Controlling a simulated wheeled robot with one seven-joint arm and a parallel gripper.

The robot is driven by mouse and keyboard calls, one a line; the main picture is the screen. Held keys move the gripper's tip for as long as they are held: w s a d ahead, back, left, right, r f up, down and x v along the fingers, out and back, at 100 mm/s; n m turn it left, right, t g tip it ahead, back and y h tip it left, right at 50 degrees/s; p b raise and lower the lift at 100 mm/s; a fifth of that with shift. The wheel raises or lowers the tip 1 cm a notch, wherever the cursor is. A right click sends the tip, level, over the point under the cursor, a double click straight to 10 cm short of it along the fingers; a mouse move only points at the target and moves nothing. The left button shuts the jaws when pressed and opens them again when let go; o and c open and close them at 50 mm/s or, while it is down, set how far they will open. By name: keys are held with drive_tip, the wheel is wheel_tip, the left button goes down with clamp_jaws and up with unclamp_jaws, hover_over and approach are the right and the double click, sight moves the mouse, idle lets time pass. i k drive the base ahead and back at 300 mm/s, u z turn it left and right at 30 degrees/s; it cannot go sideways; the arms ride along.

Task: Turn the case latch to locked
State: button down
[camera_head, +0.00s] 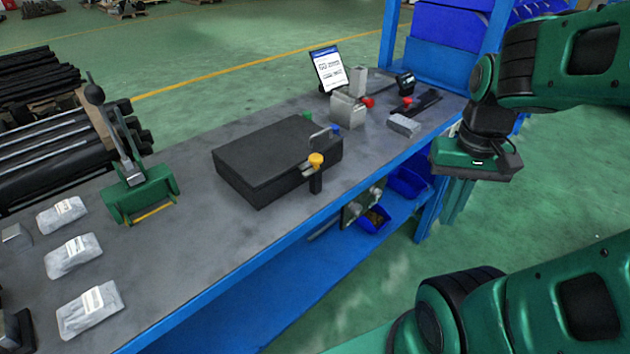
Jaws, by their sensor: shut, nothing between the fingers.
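A black case (262,150) lies closed on the grey bench. A latch with an orange knob (316,159) stands at its front right side, on a dark post. A metal bar with a blue end (335,127) is at the case's right edge, and a green knob (307,115) shows behind it. I cannot tell the latch's locked direction from here. My gripper (453,217) points down to the right of the bench, beyond its front edge. It is shut and empty, well apart from the case and latch.
The grey bench (215,235) has a blue frame. Left of the case stand a green clamp-like device (140,195) and several labelled packets (90,308). Right of it are a metal block (347,112), a sign (328,68) and a grey block (404,125). Blue bins (374,219) sit below.

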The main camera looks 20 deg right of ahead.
sight(316, 159)
drive_tip(key=u, duration=0.05)
drive_tip(key=k, duration=0.9)
drive_tip(key=z, duration=0.5)
drive_tip(key=i, duration=0.4)
